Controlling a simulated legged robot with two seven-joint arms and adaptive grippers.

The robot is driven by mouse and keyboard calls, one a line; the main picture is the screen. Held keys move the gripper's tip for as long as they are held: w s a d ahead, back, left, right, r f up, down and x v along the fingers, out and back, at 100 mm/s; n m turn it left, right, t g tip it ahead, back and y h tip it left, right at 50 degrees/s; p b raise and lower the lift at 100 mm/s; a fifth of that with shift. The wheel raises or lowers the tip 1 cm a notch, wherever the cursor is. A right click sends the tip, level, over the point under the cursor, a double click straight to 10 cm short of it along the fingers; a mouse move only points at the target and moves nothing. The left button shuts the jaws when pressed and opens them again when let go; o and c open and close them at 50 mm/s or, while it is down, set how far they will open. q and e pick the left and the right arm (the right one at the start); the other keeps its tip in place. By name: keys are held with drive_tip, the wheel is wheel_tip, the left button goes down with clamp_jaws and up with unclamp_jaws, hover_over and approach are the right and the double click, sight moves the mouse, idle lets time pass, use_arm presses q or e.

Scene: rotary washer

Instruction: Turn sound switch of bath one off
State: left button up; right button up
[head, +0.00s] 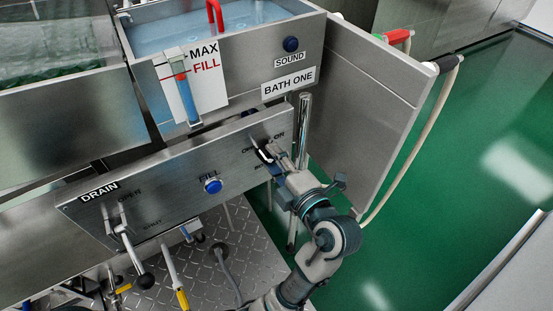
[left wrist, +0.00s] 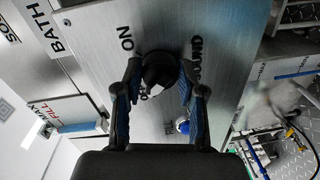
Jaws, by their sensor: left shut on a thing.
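The sound switch is a round black knob (left wrist: 157,70) on the steel lower front panel. ON and SOUND lettering stands around it in the left wrist view. My left gripper (left wrist: 160,78) has one blue-padded finger on each side of the knob and is shut on it. In the head view the left gripper (head: 268,153) is at the right end of the lower panel (head: 160,185), over the OFF and ON lettering, and mostly hides the knob. The knob's exact pointing direction cannot be told. The BATH ONE label (head: 288,84) is above. My right gripper is not in view.
A blue FILL button (head: 213,186) is left of my gripper on the same panel. A dark round SOUND fitting (head: 291,44) is on the upper face. A vertical metal post (head: 303,125) stands close by my gripper. A drain lever (head: 135,260) juts out at lower left.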

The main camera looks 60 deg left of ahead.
use_arm(q)
drive_tip(key=shift+f, duration=0.2)
drive_tip(key=o, duration=1.2)
drive_tip(key=shift+c, duration=0.2)
drive_tip(key=shift+r, duration=0.1)
drive_tip(key=shift+d, duration=0.1)
drive_tip(key=d, duration=1.2)
drive_tip(key=shift+s+r, duration=0.35)
drive_tip(key=shift+s, duration=0.1)
